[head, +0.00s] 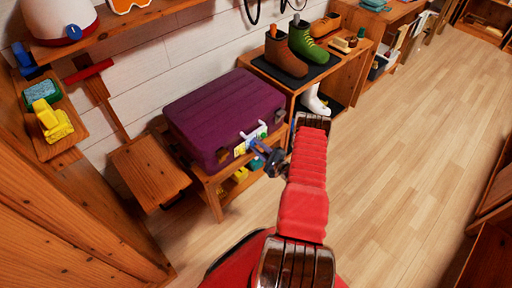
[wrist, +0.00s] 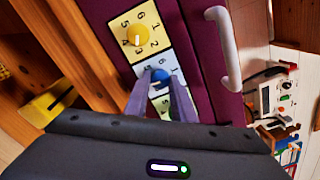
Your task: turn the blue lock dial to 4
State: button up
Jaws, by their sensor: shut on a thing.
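The blue lock dial (wrist: 161,76) is a small round knob on a pale number plate on the front of a purple suitcase (head: 222,112). My gripper (wrist: 160,82) is shut on the blue dial, with one grey finger on either side of it. In the head view my gripper (head: 270,158) is at the suitcase front, by the handle. A 6 and a 1 show on the plate beside the blue dial. The fingers hide part of the plate, and I cannot read the dial's setting. A yellow dial (wrist: 137,36) on its own numbered plate sits next to it.
A white handle (wrist: 224,48) stands out from the suitcase close to the dials. The suitcase rests on a low wooden bench (head: 211,190). A wooden shelf with boots (head: 307,45) stands to its right. Bare floor (head: 400,150) lies open to the right.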

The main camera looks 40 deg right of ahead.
jog(key=shift+d+n, duration=0.1)
jog(key=shift+n, duration=0.2)
jog(key=o, duration=1.1)
jog(key=shift+c, duration=0.2)
jog(key=shift+s, duration=0.1)
jog(key=s, duration=1.3)
jog(key=shift+s, duration=0.3)
jog(key=shift+d+f, duration=0.1)
